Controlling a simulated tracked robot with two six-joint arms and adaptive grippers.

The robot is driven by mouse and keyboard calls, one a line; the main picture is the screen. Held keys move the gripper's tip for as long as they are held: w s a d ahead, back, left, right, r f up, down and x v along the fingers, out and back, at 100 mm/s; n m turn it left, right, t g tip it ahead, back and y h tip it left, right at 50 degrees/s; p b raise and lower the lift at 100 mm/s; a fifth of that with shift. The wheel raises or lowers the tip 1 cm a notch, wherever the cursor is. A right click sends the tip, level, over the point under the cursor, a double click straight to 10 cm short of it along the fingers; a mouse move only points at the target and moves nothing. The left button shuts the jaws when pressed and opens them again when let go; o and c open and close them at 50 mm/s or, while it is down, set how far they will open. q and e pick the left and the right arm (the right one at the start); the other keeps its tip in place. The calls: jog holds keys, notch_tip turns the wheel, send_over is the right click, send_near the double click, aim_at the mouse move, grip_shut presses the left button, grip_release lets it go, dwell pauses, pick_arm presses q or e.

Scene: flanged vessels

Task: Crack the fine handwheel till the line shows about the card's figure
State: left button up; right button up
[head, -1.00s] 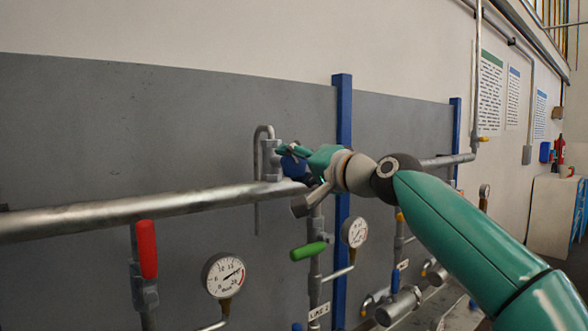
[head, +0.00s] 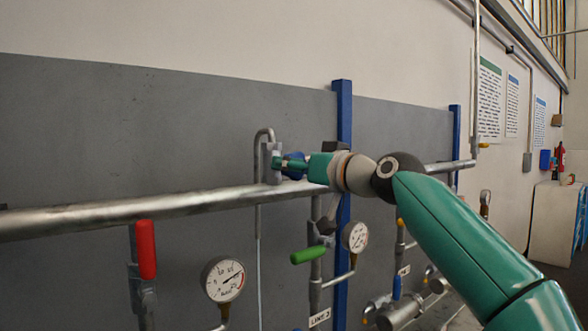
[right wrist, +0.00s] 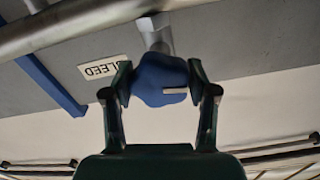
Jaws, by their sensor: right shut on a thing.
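The blue fine handwheel (right wrist: 158,72) sits on a bleed stem, with a pale mark on its right side in the right wrist view. My right gripper (right wrist: 163,80) has a finger on either side of it and is shut on it. In the head view, my right gripper (head: 283,163) covers much of the blue wheel (head: 295,166) beside the hooked bleed spout (head: 258,160). A thin pale stream (head: 259,285) hangs below the spout. The left gauge (head: 225,279) has its needle pointing up and right; the right gauge (head: 355,237) is too small to read. My left gripper is out of view.
A thick pipe (head: 130,210) runs across below the handwheel. A red lever (head: 146,249) and a green lever (head: 309,255) stand beneath it, near a LINE label (head: 319,318). A BLEED label (right wrist: 103,66) is upside down in the right wrist view. Posters (head: 489,98) hang far right.

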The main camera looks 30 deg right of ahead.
jog(key=shift+w+a+f+n, duration=0.1)
jog(key=shift+w+f+n, duration=0.05)
jog(key=shift+f+n, duration=0.2)
jog(key=o, duration=1.2)
jog(key=shift+c, duration=0.2)
jog(key=shift+r, duration=0.2)
jog(key=shift+s, duration=0.35)
jog(key=s+d, duration=0.1)
jog(key=s, duration=1)
jog(key=shift+s, duration=0.25)
